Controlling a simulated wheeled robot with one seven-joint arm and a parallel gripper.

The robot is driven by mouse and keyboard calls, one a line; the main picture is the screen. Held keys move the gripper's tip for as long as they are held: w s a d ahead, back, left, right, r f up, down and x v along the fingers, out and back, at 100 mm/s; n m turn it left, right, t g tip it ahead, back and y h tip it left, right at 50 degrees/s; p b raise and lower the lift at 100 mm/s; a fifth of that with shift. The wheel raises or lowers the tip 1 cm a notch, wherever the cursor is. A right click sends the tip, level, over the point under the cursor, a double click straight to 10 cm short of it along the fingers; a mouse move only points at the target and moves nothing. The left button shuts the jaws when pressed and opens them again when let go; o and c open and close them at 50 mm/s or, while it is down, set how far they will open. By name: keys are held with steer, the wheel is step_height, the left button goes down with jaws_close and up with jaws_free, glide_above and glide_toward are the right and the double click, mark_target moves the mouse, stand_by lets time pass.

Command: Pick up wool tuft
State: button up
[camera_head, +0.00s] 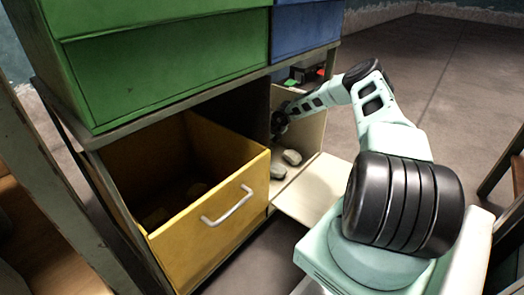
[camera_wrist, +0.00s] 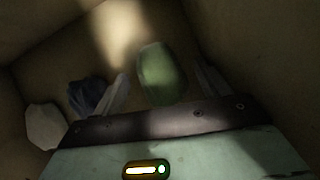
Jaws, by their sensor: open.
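My gripper (camera_wrist: 162,88) is open, with one grey finger on each side of a rounded green lump (camera_wrist: 162,74) in the wrist view. The lump lies in line with the gap, and I cannot tell whether the fingers touch it. A dark blue lump (camera_wrist: 87,95) and a pale, whitish lump (camera_wrist: 45,126) lie to the left of the fingers. The picture is too dim to tell for sure which lump is the wool tuft. In the head view my gripper (camera_head: 279,124) reaches into the open cream compartment, its tips partly hidden in shadow.
Two pale lumps (camera_head: 292,157) lie near the front of the cream compartment (camera_head: 312,133), whose flap (camera_head: 312,190) is folded down. A yellow drawer (camera_head: 208,218) stands open at left. Green (camera_head: 165,65) and blue (camera_head: 305,27) bins sit above. Open floor lies to the right.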

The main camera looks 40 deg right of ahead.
steer(key=shift+b+x, duration=0.45)
steer(key=shift+x, duration=0.4)
steer(key=shift+r, duration=0.1)
steer(key=shift+c, duration=0.2)
steer(key=c, duration=1)
steer(key=shift+o, duration=0.2)
steer(key=shift+r+p, duration=0.15)
steer(key=shift+p, duration=0.2)
